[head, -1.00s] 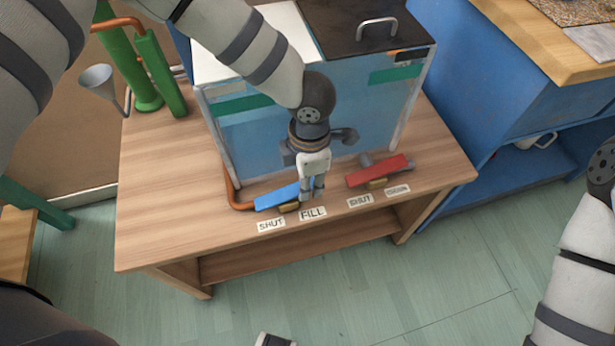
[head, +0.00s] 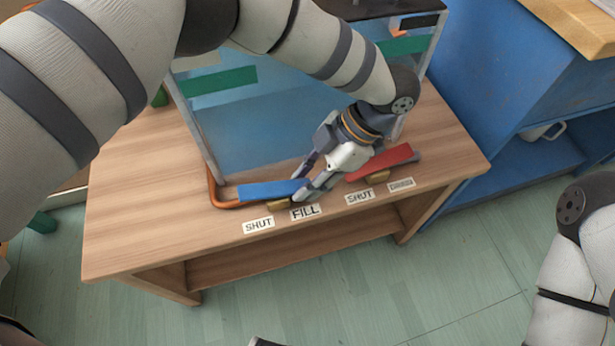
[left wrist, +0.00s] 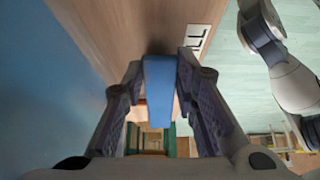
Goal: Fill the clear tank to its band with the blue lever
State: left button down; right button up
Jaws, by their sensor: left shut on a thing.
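The clear tank (head: 270,125) stands on a wooden table, bluish inside, with a green band (head: 217,81) on its face. My left arm covers much of its top, and I cannot make out a water level. The blue lever (head: 265,190) lies low at the tank's front left, above the SHUT (head: 258,226) and FILL (head: 305,211) labels. My left gripper (head: 301,190) is shut on its right end. In the left wrist view the blue lever (left wrist: 160,90) sits between both fingers (left wrist: 160,105). My right gripper is out of view.
A red lever (head: 380,162) sits just right of my left gripper, above a second SHUT label (head: 360,197) and another label. A copper pipe (head: 213,190) bends at the tank's left corner. A blue cabinet (head: 500,90) stands at the right. The table's left part is clear.

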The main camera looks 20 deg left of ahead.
pick_arm(q)
jog(key=shift+f, duration=0.15)
dwell(0.3)
jog(key=c, duration=1.3)
grip_release()
jog(key=v, duration=1.2)
jog(key=shift+w+d+f, duration=0.1)
jog(key=shift+d, duration=0.05)
